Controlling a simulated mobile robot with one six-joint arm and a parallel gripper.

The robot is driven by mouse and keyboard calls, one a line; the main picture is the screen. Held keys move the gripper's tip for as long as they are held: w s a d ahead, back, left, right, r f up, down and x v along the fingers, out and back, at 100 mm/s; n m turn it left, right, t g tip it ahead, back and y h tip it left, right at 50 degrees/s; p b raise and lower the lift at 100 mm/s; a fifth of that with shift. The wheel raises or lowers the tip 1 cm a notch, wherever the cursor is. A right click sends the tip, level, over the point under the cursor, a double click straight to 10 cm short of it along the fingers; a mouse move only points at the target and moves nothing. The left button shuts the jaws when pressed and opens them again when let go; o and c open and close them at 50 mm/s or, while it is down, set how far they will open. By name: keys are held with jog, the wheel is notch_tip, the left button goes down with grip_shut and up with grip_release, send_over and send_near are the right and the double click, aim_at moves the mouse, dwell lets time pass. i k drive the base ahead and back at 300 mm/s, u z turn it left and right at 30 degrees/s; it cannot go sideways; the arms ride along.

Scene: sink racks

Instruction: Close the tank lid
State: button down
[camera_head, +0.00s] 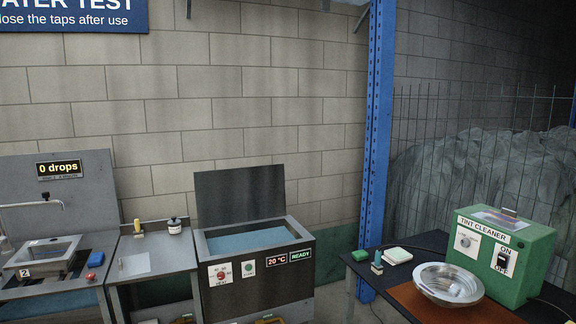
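The tank (232,272) stands at the middle of the view, a dark metal box with a light rim, dials and lit displays reading "20 °C" and "READY" on its front. Its dark flat lid (240,194) stands raised, nearly upright, at the back edge, so the tank is open. Blue-grey liquid (246,240) shows inside. My gripper is not in view.
A grey side table (150,262) with a small dark jar (174,226) adjoins the tank's left, beside a sink unit (60,284). A blue post (376,130) rises right of the tank. Further right, a dark table holds a metal bowl (448,284) and green tint cleaner (502,256).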

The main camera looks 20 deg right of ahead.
aim_at(236, 196)
jog(key=u, duration=0.2)
jog(key=k, duration=0.1)
jog(key=z, duration=0.8)
jog(key=i, duration=1.75)
jog(key=u, duration=0.5)
jog(key=k, duration=0.85)
